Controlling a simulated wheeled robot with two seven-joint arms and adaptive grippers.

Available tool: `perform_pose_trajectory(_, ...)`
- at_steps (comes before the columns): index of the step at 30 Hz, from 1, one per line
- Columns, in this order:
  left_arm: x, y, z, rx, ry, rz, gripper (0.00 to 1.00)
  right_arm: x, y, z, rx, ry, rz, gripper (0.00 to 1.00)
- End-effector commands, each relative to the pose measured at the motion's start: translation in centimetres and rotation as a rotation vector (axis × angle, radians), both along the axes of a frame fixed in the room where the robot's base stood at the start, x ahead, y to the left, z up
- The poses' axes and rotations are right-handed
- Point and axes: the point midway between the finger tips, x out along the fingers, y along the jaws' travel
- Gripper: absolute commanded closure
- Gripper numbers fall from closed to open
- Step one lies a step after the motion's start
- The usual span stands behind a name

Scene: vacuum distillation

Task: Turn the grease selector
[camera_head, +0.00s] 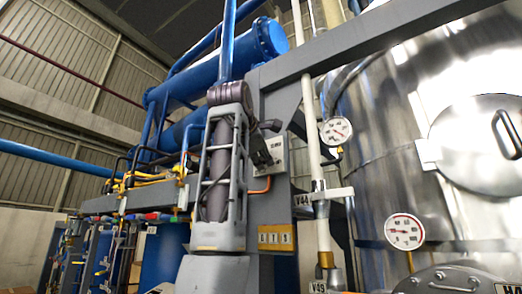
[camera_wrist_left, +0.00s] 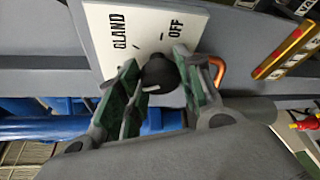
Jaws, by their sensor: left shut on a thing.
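The grease selector is a black knob (camera_wrist_left: 160,74) with a white pointer line, set on a white plate (camera_wrist_left: 112,28) lettered GLAND and OFF. In the left wrist view the green-padded fingers of my left gripper (camera_wrist_left: 163,85) are shut on the knob, one on each side. In the head view the selector's light plate (camera_head: 279,152) sits on a grey column. My left gripper (camera_head: 264,149) reaches it from the left and hides its knob. My right gripper is not in view.
A yellow label strip (camera_head: 276,238) is below the selector on the column. A pale vertical pipe (camera_head: 309,110), gauges (camera_head: 336,131) and a large steel vessel (camera_head: 390,130) stand to the right. A copper tube (camera_wrist_left: 218,70) runs close beside the fingers.

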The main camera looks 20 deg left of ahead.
Motion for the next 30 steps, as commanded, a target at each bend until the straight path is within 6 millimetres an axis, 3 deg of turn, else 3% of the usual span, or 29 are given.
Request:
perform_pose_trajectory(9,0.14,-0.04,-0.19,-0.084,0.038,-0.001,0.88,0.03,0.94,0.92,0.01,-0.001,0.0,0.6)
perform_pose_trajectory(22,0.14,0.0,-0.31,-0.092,0.042,0.0,0.88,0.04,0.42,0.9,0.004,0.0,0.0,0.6)
perform_pose_trajectory(23,0.14,-0.01,-0.3,-0.092,0.042,0.0,0.6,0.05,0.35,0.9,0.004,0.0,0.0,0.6)
perform_pose_trajectory(27,0.12,0.01,-0.22,-0.092,0.039,0.0,0.42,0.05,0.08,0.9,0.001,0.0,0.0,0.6)
perform_pose_trajectory(30,0.08,0.03,-0.16,-0.092,0.037,0.0,0.42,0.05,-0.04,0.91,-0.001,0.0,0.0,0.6)
